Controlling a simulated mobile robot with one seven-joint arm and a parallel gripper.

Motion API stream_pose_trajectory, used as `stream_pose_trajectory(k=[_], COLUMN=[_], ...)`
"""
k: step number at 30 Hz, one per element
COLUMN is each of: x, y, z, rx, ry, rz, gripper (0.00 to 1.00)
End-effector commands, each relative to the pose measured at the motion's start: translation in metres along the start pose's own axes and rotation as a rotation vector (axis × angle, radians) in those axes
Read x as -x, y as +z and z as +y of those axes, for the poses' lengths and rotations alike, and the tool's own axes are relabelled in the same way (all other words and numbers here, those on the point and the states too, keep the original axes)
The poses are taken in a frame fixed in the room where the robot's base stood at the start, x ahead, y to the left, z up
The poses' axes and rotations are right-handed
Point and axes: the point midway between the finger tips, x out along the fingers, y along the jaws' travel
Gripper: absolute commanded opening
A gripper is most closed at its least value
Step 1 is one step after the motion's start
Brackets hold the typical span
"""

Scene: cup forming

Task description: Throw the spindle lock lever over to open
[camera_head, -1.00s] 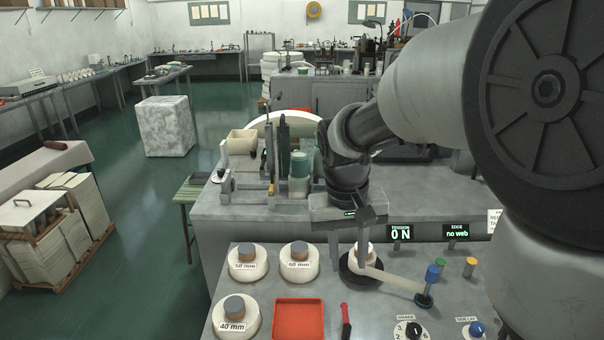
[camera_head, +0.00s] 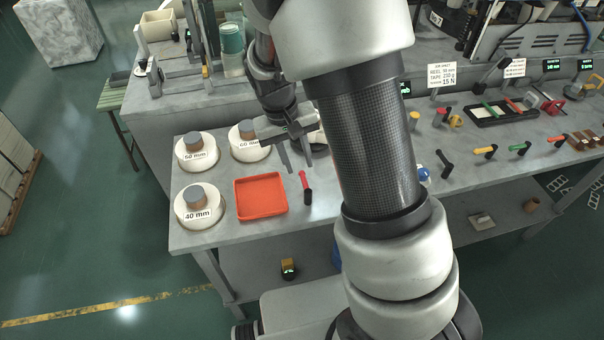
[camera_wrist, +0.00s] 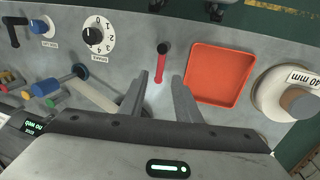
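A red-handled lever (camera_head: 306,188) with a dark pivot lies on the bench just right of the red tray; no label on it shows. In the wrist view this lever (camera_wrist: 161,67) points from its black pivot back toward my gripper. My gripper (camera_wrist: 160,78) is open and empty, its two fingers apart with the handle's near end showing in the gap between their tips. I cannot tell the height between them. In the head view my gripper (camera_head: 296,164) hangs just behind the lever, pointing down. The spindle is mostly hidden behind my arm.
The red tray (camera_head: 260,196) sits close left of the lever. White reels (camera_head: 199,207) stand beyond it. A numbered knob (camera_wrist: 95,37) and blue knob (camera_wrist: 40,27) are on the lever's other side. More coloured levers (camera_head: 486,151) stand farther right. My arm blocks the middle bench.

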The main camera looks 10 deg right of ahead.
Motion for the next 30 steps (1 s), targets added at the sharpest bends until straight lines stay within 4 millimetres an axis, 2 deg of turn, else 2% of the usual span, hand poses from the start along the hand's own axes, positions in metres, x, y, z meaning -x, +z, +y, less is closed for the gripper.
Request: stream_pose_trajectory(k=[1, 3, 9, 14, 21, 22, 27, 30], x=[-0.013, -0.026, -0.051, -0.059, -0.060, -0.060, -0.059, -0.059], y=[0.001, 0.001, 0.000, 0.000, 0.000, 0.000, 0.000, 0.000], z=[0.000, 0.000, 0.000, 0.000, 0.000, 0.000, 0.000, 0.000], rx=[-0.001, -0.001, 0.000, 0.000, 0.000, 0.000, 0.000, 0.000], ry=[0.001, 0.001, 0.000, 0.000, -0.001, -0.001, 0.000, -0.001], rz=[-0.005, -0.004, -0.002, -0.001, 0.000, 0.000, 0.000, 0.000], gripper=[0.30, 0.30, 0.30, 0.30, 0.30, 0.28, 0.00, 0.00])
